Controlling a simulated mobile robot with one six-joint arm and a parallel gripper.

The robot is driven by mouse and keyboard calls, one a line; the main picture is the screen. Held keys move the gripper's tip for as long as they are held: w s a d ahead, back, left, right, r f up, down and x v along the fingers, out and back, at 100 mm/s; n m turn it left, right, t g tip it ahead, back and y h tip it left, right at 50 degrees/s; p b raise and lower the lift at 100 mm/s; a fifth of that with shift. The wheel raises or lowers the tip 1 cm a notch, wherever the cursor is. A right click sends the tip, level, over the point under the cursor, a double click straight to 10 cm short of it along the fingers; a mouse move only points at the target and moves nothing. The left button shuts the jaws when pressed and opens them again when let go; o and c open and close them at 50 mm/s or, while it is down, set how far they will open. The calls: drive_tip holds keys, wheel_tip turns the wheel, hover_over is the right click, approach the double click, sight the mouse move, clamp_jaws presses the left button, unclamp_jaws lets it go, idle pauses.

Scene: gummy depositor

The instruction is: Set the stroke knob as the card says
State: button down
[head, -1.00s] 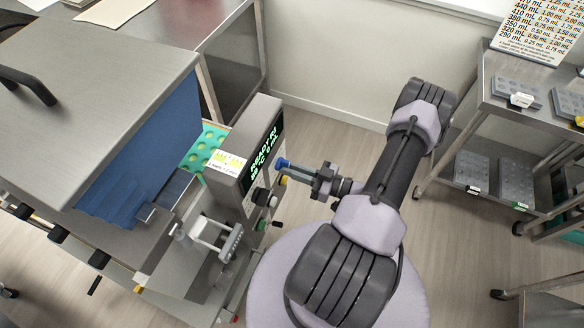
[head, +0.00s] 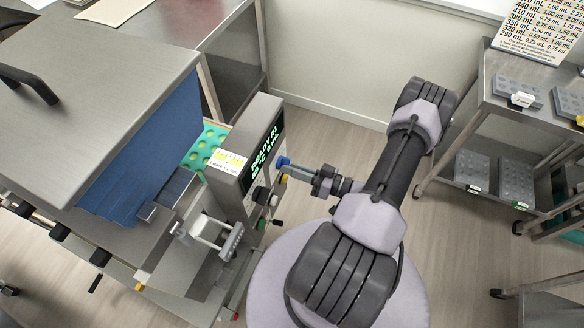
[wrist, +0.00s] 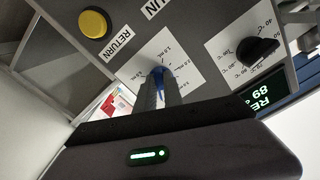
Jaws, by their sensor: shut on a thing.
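The stroke knob is blue. It shows at the tip of my gripper in the head view, and its blue top (wrist: 158,70) shows between the fingers in the wrist view. My gripper (head: 296,167) is shut on it, at the right face of the depositor. A white dial plate (wrist: 190,78) marked in mL lies around the knob. The knob's pointer is too hidden by the fingers to read. The card (head: 540,32) stands at the top right with rows of mL values, partly cut off at the top.
A black temperature knob (wrist: 258,50) and a yellow RETURN button (wrist: 93,23) are near the stroke knob. The lit display (head: 265,155) is above on the depositor. A steel cart (head: 495,110) with grey molds stands at the right. Floor is clear between.

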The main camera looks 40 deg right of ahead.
drive_tip(key=c, duration=1.5)
unclamp_jaws()
drive_tip(key=shift+o, duration=0.2)
drive_tip(key=p+v, duration=0.1)
drive_tip(key=v, duration=1.6)
drive_tip(key=shift+s+p, duration=0.2)
drive_tip(key=shift+p, duration=0.1)
